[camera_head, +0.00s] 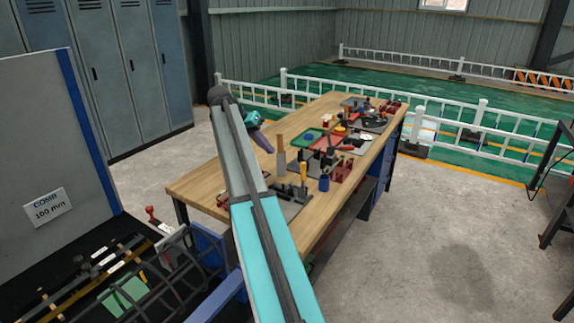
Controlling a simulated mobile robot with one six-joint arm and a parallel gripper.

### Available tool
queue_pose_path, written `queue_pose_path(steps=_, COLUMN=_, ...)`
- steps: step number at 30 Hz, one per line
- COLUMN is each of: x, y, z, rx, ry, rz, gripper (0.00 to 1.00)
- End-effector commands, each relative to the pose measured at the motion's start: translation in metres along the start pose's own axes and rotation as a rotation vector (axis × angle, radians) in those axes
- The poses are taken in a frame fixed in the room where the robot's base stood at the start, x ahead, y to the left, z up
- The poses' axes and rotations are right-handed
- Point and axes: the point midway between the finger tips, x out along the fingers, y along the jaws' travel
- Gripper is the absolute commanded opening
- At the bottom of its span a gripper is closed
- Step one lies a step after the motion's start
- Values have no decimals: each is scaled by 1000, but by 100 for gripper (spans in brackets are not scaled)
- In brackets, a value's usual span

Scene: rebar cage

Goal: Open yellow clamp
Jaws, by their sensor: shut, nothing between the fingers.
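A yellow upright handle (303,171) stands near the front of the wooden workbench, by a dark plate. I take it for the yellow clamp; it is small, and I cannot tell whether its jaws are open. My teal and grey arm crosses the middle of the head view and hides part of the bench. What looks like my gripper (269,149) shows small and dark beyond the arm, below a teal wrist part. It is left of the yellow handle and apart from it. It is shut and empty, with its fingertips hard to make out.
The workbench (205,181) also holds a blue cup (324,183), a red-based fixture (343,170), a green tray (307,138) and several tools. A dark cage of bars (190,262) stands at lower left, beside a grey panel (45,150).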

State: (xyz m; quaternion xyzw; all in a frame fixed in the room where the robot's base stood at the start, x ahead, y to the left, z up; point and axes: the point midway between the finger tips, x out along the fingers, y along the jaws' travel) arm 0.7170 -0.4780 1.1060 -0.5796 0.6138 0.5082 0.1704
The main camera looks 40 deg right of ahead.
Motion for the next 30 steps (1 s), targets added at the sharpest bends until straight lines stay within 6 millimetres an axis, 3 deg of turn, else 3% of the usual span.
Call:
queue_pose_path(steps=16, x=8, y=-1, z=1, rx=-3, ry=1, rz=-1, gripper=0)
queue_pose_path(steps=30, x=68, y=-1, z=2, rx=-4, ry=0, rz=0, gripper=0)
